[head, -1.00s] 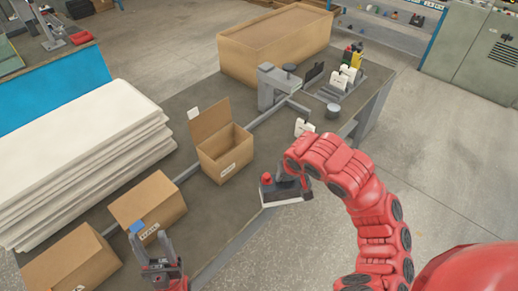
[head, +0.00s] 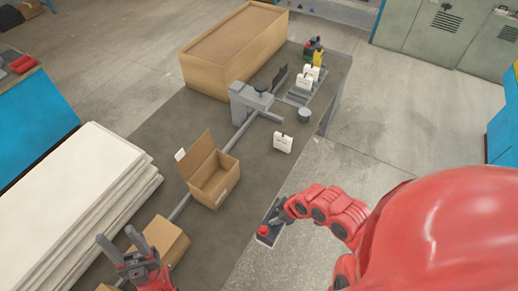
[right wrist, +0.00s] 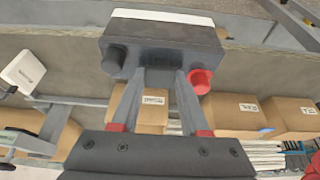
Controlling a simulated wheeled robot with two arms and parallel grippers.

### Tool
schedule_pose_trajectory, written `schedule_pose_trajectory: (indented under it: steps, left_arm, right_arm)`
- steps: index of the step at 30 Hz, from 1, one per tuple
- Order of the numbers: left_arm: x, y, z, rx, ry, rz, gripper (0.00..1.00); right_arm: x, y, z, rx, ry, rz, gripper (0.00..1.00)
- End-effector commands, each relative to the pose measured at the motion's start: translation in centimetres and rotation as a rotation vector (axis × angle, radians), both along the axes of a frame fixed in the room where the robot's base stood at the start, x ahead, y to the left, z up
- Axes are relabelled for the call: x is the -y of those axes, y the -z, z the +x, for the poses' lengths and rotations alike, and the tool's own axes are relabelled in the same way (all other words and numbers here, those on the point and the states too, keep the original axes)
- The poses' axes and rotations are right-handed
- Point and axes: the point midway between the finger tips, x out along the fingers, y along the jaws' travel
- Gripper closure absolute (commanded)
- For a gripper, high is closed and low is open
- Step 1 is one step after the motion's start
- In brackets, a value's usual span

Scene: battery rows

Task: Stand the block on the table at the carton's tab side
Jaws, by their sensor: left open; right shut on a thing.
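The block (head: 268,232) is dark grey with a white part and a red cap at one end. My right gripper (head: 276,220) is shut on it and holds it near the table's right edge. In the right wrist view the block (right wrist: 163,45) lies across the fingertips. The open carton (head: 217,190) stands on the table (head: 240,165), up and left of the block, with its lid raised. A white tab (head: 180,154) sticks out at the lid's left. My left gripper (head: 122,245) is open and empty, in front of a closed carton (head: 165,240).
A white block (head: 283,143) stands on the table. Behind it are a grey clamp-like fixture (head: 250,102), a grey cylinder (head: 304,116) and a rack with several blocks (head: 308,80). A large box (head: 232,50) is at the back; stacked white sheets (head: 75,185) lie left.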

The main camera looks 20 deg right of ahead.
Motion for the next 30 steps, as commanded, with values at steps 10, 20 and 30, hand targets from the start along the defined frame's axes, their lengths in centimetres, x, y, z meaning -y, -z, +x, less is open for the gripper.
schedule_pose_trajectory:
  steps: [10, 20, 30]
  left_arm:
    - [0.0, 5.5, 0.0, -0.001, 0.000, 0.000, 0.50]
    - [0.0, 10.9, 0.0, 0.000, 0.000, 0.000, 0.50]
    - [0.0, 13.9, 0.0, 0.000, 0.000, 0.000, 0.50]
  right_arm:
    - [-1.0, 1.2, 5.5, 0.010, -0.011, -0.001, 1.00]
    - [-2.0, 1.9, 11.7, 0.007, -0.009, 0.001, 1.00]
    - [-2.7, 1.6, 15.4, 0.005, -0.009, 0.000, 1.00]
